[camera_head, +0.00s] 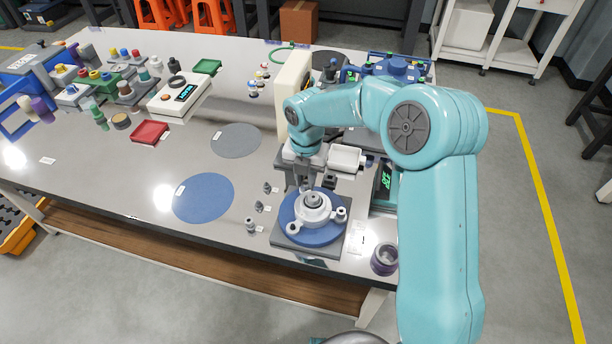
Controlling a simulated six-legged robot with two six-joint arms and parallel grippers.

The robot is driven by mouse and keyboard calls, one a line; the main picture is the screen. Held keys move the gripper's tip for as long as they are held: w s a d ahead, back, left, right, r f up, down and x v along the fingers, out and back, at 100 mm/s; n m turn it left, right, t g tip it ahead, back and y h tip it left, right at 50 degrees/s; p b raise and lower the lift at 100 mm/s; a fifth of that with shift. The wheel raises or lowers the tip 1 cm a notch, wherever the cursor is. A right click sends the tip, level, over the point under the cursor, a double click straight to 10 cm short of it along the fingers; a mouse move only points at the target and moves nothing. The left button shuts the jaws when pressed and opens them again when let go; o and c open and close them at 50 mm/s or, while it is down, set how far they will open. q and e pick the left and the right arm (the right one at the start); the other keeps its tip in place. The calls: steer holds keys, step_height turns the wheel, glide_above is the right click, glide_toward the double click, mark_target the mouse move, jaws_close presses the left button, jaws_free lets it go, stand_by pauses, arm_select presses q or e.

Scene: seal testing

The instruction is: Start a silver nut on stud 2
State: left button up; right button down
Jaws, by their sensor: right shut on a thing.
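A white flange (314,217) with a grey centre sits on a round blue plate (296,239) on a grey square base. Two of its round lugs show, one at front left (294,228) and one at right (340,212). My right gripper (304,186) reaches down at the back left edge of the flange. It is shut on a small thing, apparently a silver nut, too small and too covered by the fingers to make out. The studs cannot be told apart by number. My left gripper is not in view.
Small grey pieces (250,225) stand on the table left of the blue plate. A purple-grey ring (384,259) stands at the front right. Flat blue (204,198) and grey (236,140) discs lie left. A cream upright machine (293,85) stands behind my gripper.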

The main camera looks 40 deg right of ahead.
steer(key=m, duration=0.4)
steer(key=shift+s+f, duration=0.1)
steer(key=shift+f, duration=0.05)
steer(key=m, duration=0.4)
steer(key=shift+s+b, duration=0.1)
steer(key=shift+b, duration=0.25)
